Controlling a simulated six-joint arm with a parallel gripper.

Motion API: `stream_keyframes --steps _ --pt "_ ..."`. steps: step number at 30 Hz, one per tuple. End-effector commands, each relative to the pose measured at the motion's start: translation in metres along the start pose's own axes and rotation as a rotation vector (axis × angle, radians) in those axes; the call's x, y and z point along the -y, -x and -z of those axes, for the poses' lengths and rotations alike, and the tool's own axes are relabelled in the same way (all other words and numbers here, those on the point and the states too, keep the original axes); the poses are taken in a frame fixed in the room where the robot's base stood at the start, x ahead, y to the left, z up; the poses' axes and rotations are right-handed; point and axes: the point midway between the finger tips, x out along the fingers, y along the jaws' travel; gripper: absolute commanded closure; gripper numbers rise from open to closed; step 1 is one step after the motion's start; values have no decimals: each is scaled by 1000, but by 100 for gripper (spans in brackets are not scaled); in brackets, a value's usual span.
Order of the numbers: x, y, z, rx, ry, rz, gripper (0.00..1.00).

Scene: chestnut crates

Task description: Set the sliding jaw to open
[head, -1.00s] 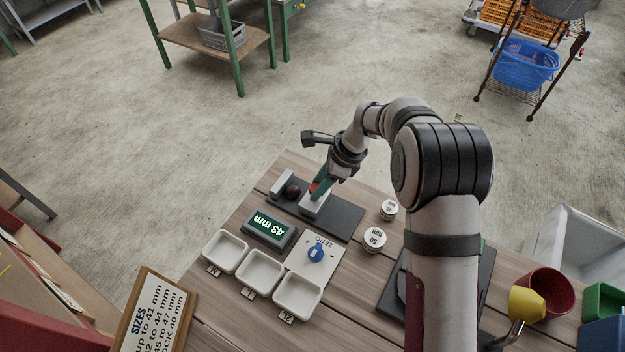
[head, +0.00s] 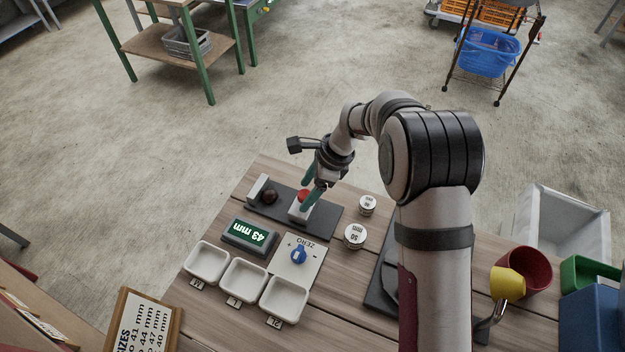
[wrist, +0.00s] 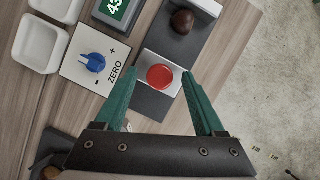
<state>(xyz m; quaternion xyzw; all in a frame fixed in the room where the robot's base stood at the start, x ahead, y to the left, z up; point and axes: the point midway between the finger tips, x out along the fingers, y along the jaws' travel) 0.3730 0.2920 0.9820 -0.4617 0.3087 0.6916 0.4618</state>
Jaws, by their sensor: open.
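The sliding jaw (head: 297,213) is a pale block with a round red knob (wrist: 160,77) on top, sitting on a dark rail (head: 325,219). A brown chestnut (head: 269,197) lies on the rail between it and the pale fixed jaw (head: 257,188). In the wrist view a clear gap shows between the chestnut (wrist: 183,21) and the sliding jaw (wrist: 149,89). My gripper (head: 305,196) is open, with its green fingers spread on both sides of the red knob. In the wrist view neither fingertip touches the knob.
A display (head: 249,237) reads 43 mm, beside a plate with a blue ZERO knob (head: 299,254). Several white trays (head: 206,263) line the near left edge. Two round gauge blocks (head: 354,236) stand right of the rail.

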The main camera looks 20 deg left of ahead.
Motion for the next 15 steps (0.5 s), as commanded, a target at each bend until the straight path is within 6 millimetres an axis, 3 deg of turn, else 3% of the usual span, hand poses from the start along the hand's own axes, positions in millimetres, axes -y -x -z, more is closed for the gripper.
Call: stream_keyframes --steps 5,12,15 --pt "1 40 0 0 0 6 29" --pt "1 116 0 0 1 6 29" --pt "1 137 0 -1 -1 4 29"
